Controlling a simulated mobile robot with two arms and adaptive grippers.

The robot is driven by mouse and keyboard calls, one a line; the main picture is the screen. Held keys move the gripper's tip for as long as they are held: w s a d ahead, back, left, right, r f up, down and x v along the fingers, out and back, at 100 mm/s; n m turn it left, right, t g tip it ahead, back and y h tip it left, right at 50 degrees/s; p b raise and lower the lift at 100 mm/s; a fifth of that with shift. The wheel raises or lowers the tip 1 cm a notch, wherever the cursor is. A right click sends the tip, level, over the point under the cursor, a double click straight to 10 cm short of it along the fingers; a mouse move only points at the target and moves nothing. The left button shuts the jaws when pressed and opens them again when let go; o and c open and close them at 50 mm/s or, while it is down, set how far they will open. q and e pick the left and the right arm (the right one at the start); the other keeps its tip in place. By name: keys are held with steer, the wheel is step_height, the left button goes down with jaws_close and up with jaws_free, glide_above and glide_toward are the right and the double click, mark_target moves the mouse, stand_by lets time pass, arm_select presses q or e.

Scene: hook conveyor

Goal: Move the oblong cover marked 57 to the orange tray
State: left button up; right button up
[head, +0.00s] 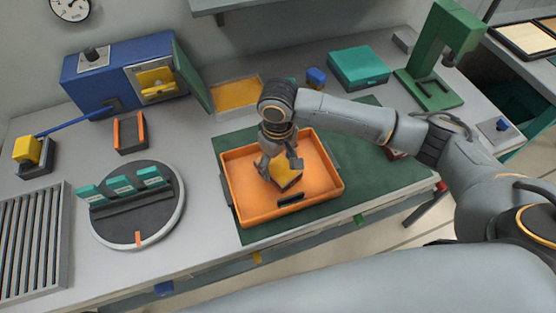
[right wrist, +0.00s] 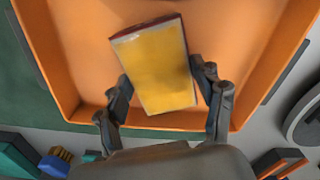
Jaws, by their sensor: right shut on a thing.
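The orange tray (head: 240,205) lies on a green mat on the bench, and its floor and walls also fill much of the right wrist view (right wrist: 75,60). My right gripper (head: 280,170) is over the tray, shut on an oblong yellow piece (head: 288,175) with a dark red edge. In the right wrist view the yellow piece (right wrist: 157,65) sits between the two fingers (right wrist: 162,90), slightly tilted. No number shows on it, so I cannot tell whether it is the cover marked 57. I cannot tell whether it touches the tray floor. My left gripper is not in view.
A round turntable (head: 135,230) holding several teal pieces stands left of the tray. A blue machine (head: 100,75) with an open green door is behind it. A teal box (head: 358,68) and a green press (head: 435,70) stand at the back right.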

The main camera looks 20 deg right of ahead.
mark_target(278, 167)
steer(key=o, duration=1.8)
steer(key=shift+f, duration=0.1)
steer(key=shift+c, duration=0.2)
step_height(278, 167, up, 12)
steer(key=b, duration=0.1)
steer(key=shift+b, duration=0.3)
steer(key=shift+s, duration=0.1)
